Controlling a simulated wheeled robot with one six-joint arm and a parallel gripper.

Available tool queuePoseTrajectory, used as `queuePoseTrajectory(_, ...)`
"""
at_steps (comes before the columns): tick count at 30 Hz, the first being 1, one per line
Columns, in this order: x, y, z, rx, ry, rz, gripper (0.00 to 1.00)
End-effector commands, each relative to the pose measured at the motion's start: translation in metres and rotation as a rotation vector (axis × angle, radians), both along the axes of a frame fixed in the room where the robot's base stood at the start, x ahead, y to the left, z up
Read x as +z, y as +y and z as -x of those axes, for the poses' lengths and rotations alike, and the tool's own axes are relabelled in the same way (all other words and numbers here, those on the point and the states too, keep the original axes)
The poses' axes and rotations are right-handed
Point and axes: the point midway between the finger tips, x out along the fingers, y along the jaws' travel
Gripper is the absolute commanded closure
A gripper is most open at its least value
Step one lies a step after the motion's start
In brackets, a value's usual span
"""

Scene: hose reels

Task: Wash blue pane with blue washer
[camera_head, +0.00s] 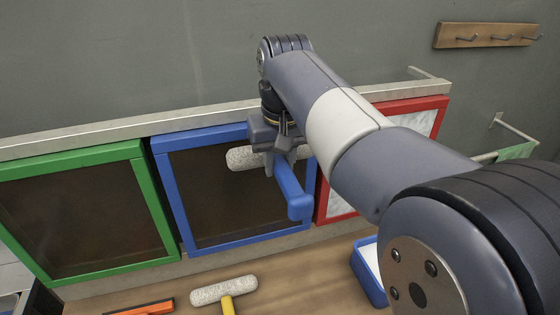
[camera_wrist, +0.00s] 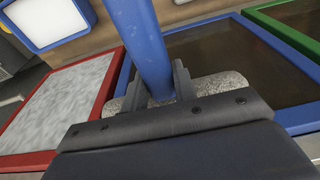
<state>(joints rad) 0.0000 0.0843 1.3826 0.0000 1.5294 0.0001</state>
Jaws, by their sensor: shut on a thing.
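The blue pane (camera_head: 205,190) is a dark panel in a blue frame, between the green and red ones in the head view. Its dark surface also shows in the wrist view (camera_wrist: 225,52). The blue washer has a blue handle (camera_head: 291,190) and a speckled white roller (camera_head: 243,158). My gripper (camera_head: 283,150) is shut on the washer's handle close to the roller, in front of the upper right part of the blue pane. In the wrist view the handle (camera_wrist: 143,45) runs up between the fingers. I cannot tell whether the roller touches the pane.
A green-framed dark pane (camera_head: 85,215) is at left, and a red-framed whitish pane (camera_head: 420,122) is partly behind my arm. A yellow-handled roller (camera_head: 224,291), an orange tool (camera_head: 148,307) and a blue tray (camera_head: 368,272) are on the wooden surface below. A hook rack (camera_head: 488,35) is on the wall.

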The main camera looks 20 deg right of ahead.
Motion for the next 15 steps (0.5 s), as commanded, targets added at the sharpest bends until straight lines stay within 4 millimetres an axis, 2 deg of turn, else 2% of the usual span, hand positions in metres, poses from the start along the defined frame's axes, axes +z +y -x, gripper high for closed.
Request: queuePoseTrajectory(15,0.001,0.0,-0.0107,0.0,-0.001,0.0,1.0)
